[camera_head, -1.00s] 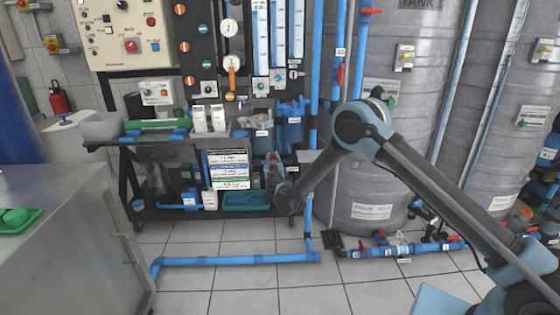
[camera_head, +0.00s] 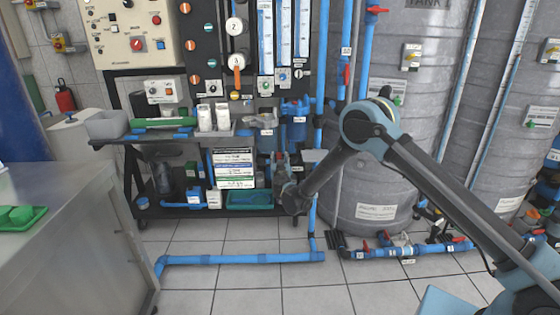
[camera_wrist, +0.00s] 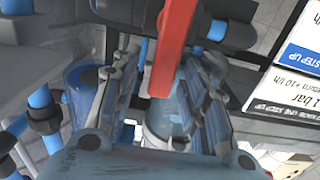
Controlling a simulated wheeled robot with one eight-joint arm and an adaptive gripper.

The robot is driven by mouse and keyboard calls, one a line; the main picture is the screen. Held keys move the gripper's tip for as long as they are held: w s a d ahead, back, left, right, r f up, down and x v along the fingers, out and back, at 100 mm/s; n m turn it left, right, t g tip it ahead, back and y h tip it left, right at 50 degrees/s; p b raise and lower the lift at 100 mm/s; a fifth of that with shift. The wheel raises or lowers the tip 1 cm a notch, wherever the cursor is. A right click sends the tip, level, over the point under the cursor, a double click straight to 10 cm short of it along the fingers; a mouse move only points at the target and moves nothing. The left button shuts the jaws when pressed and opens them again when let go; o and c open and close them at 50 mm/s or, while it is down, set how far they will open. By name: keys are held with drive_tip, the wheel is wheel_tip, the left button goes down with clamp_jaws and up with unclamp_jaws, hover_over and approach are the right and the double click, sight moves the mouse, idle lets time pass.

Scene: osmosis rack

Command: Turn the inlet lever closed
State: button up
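A red lever (camera_wrist: 172,45) shows in the wrist view. It reaches down from the top edge, and its end lies between the two fingers of my gripper (camera_wrist: 160,103). The fingers are apart, with a gap on each side of the lever, so my gripper is open around it and not clamped on it. A dark pipe fitting (camera_wrist: 230,35) runs across behind the lever. In the head view my gripper (camera_head: 281,165) is small and dark, low in front of the rack. The lever cannot be made out there.
Blue filter housings (camera_head: 296,124) hang above my gripper in the head view. A stack of labelled boxes (camera_head: 233,168) and a green tray (camera_head: 249,199) are left of it. A grey tank (camera_head: 372,185) stands to the right. A blue floor pipe (camera_head: 240,259) crosses the tiles.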

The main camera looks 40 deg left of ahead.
drive_tip(key=v, duration=1.2)
idle(0.6)
